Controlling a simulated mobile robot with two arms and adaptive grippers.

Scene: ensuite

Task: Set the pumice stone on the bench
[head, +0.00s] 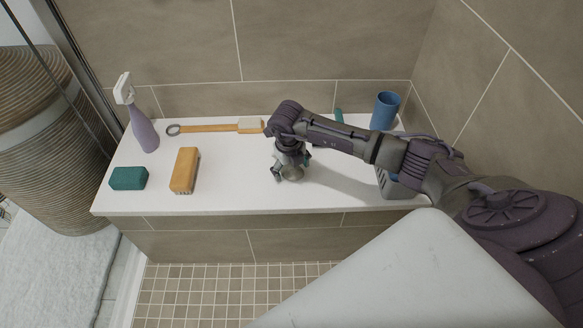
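The bench (230,197) is a white slab against the tiled wall. My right arm reaches over it from the right, and my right gripper (291,168) points down above its middle. A small rounded grey thing (292,174), which looks like the pumice stone, shows between the fingers. The fingers appear closed around it, at or just above the bench top; I cannot tell whether it touches. The gripper partly hides it. My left gripper is not in view.
On the bench are a purple spray bottle (142,130), green block (128,178), wooden brush (185,170), long-handled brush (205,128) and blue cup (384,111). A grey slotted holder (392,188) is partly behind my arm. The bench front left of my gripper is clear.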

